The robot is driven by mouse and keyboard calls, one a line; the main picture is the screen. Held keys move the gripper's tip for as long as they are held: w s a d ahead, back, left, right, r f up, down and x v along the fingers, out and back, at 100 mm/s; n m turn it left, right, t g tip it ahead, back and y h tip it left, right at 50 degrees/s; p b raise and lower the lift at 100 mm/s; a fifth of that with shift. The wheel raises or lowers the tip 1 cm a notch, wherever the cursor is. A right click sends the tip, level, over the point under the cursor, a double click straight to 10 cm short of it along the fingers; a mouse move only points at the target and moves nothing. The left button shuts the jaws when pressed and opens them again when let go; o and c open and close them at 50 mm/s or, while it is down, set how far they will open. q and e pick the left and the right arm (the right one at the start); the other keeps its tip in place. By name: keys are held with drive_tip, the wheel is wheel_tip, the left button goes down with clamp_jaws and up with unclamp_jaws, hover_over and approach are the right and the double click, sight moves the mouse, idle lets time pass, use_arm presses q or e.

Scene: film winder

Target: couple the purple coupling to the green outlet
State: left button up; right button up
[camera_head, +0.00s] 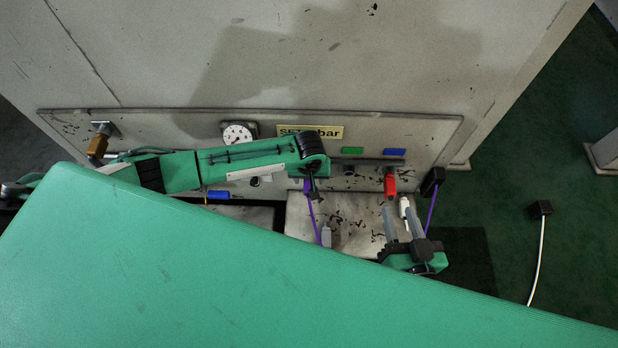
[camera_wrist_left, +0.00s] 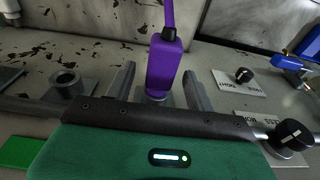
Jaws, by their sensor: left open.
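The purple coupling (camera_wrist_left: 164,70) stands upright between the two fingers of my left gripper (camera_wrist_left: 158,74) in the left wrist view, with a grey metal end below it and a purple hose from its top. The fingers are open, with a visible gap on the left side. In the head view my left gripper (camera_head: 312,188) hangs before the panel and mostly hides the coupling. A green tag (camera_head: 352,150) is on the panel to its right; the green outlet itself is not clearly visible. My right gripper (camera_head: 397,215) is at the lower right, fingers apart and apparently empty.
A gauge (camera_head: 238,134) and a yellow sign (camera_head: 310,132) are on the panel. A blue tag (camera_head: 394,152), a red fitting (camera_head: 390,184) and a white fitting (camera_head: 403,207) are at right. A black block (camera_head: 433,181) carries a purple hose. Knobs (camera_wrist_left: 290,134) show in the wrist view.

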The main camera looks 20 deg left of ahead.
sight(309, 187)
use_arm(q)
drive_tip(key=shift+c, duration=0.4)
drive_tip(key=c, duration=1.1)
drive_tip(key=shift+s+d, duration=0.1)
drive_tip(key=shift+s, duration=0.05)
drive_tip(key=shift+s+d+p, duration=0.15)
drive_tip(key=shift+s+p, duration=0.45)
drive_tip(key=shift+p, duration=0.25)
drive_tip(key=shift+s+d+p, duration=0.15)
drive_tip(key=shift+s+p, duration=0.4)
drive_tip(key=shift+p, duration=0.3)
drive_tip(key=shift+s, duration=0.15)
